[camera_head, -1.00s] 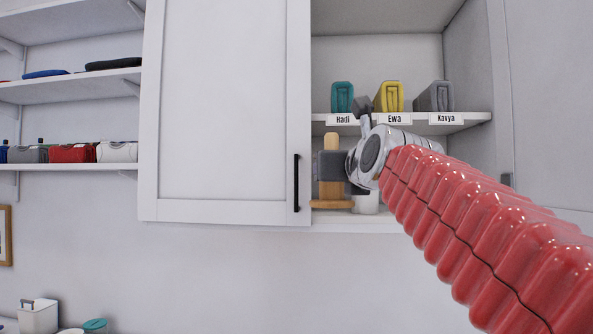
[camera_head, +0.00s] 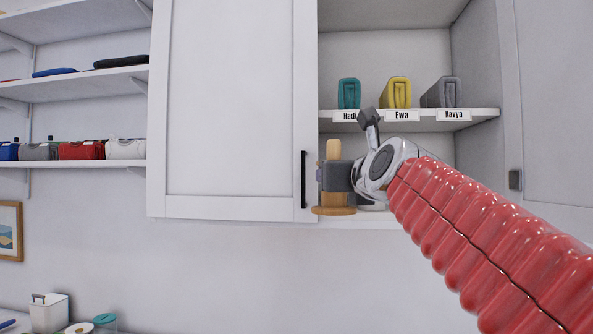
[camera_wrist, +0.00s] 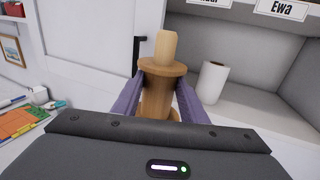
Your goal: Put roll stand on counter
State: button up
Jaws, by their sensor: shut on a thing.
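The roll stand (camera_head: 333,208) is a wooden post on a round wooden base. It is upright in front of the open cabinet's lower shelf, its base overlapping the edge of the white door. My gripper (camera_head: 336,177) is shut on it. In the wrist view the roll stand (camera_wrist: 162,68) stands between the purple fingers of my gripper (camera_wrist: 160,95), and its lower part is partly hidden by my gripper body. A white counter (camera_wrist: 12,148) shows low at the left of the wrist view, below the stand's level.
The cabinet door (camera_head: 230,110) with a black handle (camera_head: 304,180) is close left of the stand. A white paper roll (camera_wrist: 212,82) stands on the cabinet's lower shelf. A white caddy (camera_head: 50,312) and teal-lidded container (camera_head: 104,320) are at lower left. Labelled towels sit above.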

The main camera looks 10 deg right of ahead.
jog(key=a+f+n+g+y, duration=0.2)
jog(key=a+f+n+y, duration=0.3)
jog(key=f, duration=1)
jog(key=f+n+g+y, duration=0.25)
jog(key=f+y, duration=0.45)
jog(key=f, duration=0.8)
jog(key=s+d+f+m+t+h, duration=0.1)
jog(key=s+d+f+h, duration=0.1)
jog(key=s+d+f, duration=0.5)
jog(key=s+d+f+m+t+h, duration=0.1)
jog(key=s+d+f+t+h, duration=0.1)
jog(key=s+d+f, duration=0.5)
jog(key=d+f, duration=0.4)
jog(key=d, duration=0.4)
jog(key=shift+f+m+h, duration=0.3)
jog(key=shift+m, duration=0.05)
jog(key=shift+a, duration=0.15)
